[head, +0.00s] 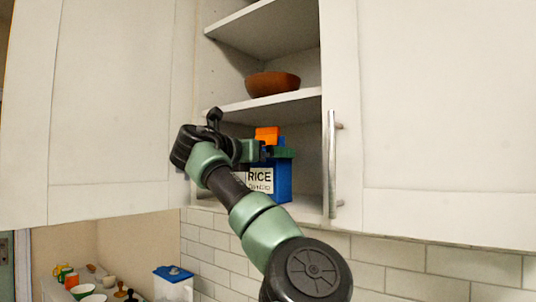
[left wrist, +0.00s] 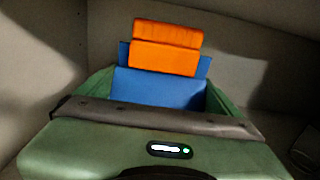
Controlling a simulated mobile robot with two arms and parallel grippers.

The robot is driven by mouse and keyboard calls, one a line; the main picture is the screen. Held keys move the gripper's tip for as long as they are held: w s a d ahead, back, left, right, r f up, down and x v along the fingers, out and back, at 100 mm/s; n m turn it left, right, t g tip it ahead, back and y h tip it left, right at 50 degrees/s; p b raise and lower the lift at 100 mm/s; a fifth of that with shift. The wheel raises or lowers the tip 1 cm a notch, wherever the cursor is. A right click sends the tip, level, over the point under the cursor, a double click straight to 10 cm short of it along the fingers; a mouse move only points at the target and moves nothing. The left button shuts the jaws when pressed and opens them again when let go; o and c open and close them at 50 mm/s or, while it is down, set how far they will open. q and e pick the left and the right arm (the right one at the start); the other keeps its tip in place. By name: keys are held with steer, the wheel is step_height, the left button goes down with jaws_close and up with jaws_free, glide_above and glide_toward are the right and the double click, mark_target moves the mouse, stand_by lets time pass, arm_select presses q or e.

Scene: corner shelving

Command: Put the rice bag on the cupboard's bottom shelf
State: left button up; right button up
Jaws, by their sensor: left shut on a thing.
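The rice bag (head: 284,182) is blue with a white label reading RICE and an orange top. It is upright inside the cupboard's lowest compartment. My left gripper (head: 265,152) is shut on the upper part of the bag. My arm hides the bag's left part. In the left wrist view the blue bag (left wrist: 160,90) and its orange top fill the space beyond my gripper. The cupboard's bottom shelf (head: 308,204) shows to the right of the bag. I cannot tell whether the bag's base touches it. My right gripper is not in view.
A brown bowl (head: 272,84) stands on the middle shelf (head: 290,103) above the bag.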

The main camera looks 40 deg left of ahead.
arm_select(q)
steer(key=o, duration=1.7)
steer(key=shift+s+d, duration=0.1)
steer(key=shift+r, duration=0.1)
steer(key=shift+s+d+b, duration=0.2)
steer(key=shift+s+b, duration=0.9)
steer(key=shift+s, duration=0.9)
steer(key=shift+s+d+b, duration=0.25)
steer(key=shift+s+b, duration=0.85)
steer(key=shift+s, duration=0.85)
steer(key=shift+s+d+b, duration=0.2)
steer(key=shift+s+b, duration=0.9)
steer(key=shift+s, duration=0.9)
